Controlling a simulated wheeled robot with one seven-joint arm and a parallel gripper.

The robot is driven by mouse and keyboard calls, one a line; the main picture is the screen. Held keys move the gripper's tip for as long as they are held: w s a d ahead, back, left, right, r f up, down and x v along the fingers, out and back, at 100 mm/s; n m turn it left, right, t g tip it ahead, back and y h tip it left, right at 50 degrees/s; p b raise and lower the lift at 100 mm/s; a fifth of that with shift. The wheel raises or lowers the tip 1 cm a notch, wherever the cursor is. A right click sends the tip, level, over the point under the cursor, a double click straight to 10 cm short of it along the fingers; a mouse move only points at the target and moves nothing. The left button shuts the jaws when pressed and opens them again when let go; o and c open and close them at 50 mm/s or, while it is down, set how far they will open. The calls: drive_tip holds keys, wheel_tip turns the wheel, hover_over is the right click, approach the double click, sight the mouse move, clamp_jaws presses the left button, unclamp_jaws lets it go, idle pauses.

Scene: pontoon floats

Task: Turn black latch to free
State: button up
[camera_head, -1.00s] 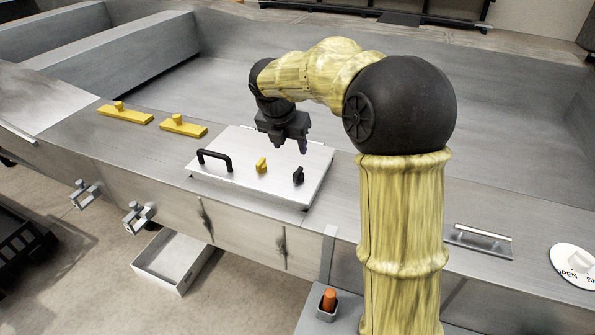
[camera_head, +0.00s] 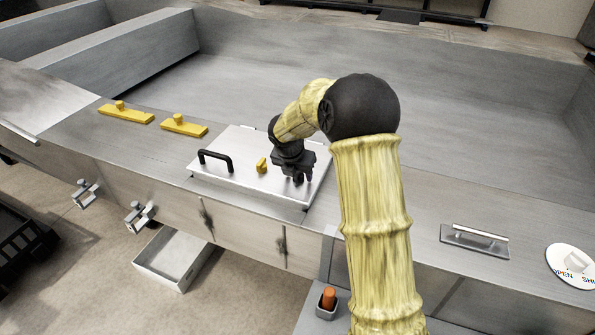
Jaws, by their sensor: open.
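The black latch sits near the right end of a pale metal lid; my gripper now covers its spot. Any dark bit of the latch is hard to tell from my dark fingers. My gripper (camera_head: 302,178) is open and points down over that spot, its fingertips close to the lid (camera_head: 242,189). I cannot tell whether the fingers touch the latch or stand around it. A yellow latch (camera_head: 261,165) stands on the lid just left of my gripper. A black bar handle (camera_head: 215,160) is at the lid's left end.
Two yellow knobbed plates (camera_head: 126,114) (camera_head: 184,125) lie on the deck at the left. A metal-handled plate (camera_head: 475,241) and a white OPEN dial (camera_head: 572,264) are at the right. An orange peg (camera_head: 328,298) stands in a holder at the front. An open tray (camera_head: 176,261) hangs low.

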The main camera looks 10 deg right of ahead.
drive_tip(key=c, duration=1)
drive_tip(key=shift+o, duration=0.2)
drive_tip(key=shift+m, duration=0.4)
drive_tip(key=m+g+h+p, duration=0.1)
drive_tip(key=m+p, duration=0.1)
drive_tip(key=m, duration=0.1)
drive_tip(key=shift+w+a+r, duration=0.1)
drive_tip(key=shift+a+r, duration=0.05)
drive_tip(key=m+p, duration=0.1)
drive_tip(key=m, duration=0.1)
drive_tip(key=m+g+h+p, duration=0.1)
drive_tip(key=m, duration=0.2)
drive_tip(key=shift+w+g+p, duration=0.15)
drive_tip(key=shift+g+p, duration=0.15)
drive_tip(key=m+g+p, duration=0.1)
drive_tip(key=m+p, duration=0.1)
drive_tip(key=m, duration=0.2)
drive_tip(key=shift+w+g, duration=0.1)
drive_tip(key=shift+g, duration=0.3)
drive_tip(key=m, duration=0.2)
drive_tip(key=m+g+p, duration=0.1)
drive_tip(key=m, duration=0.2)
drive_tip(key=shift+w+g+y, duration=0.1)
drive_tip(key=shift+g+y, duration=0.2)
drive_tip(key=shift+y, duration=0.1)
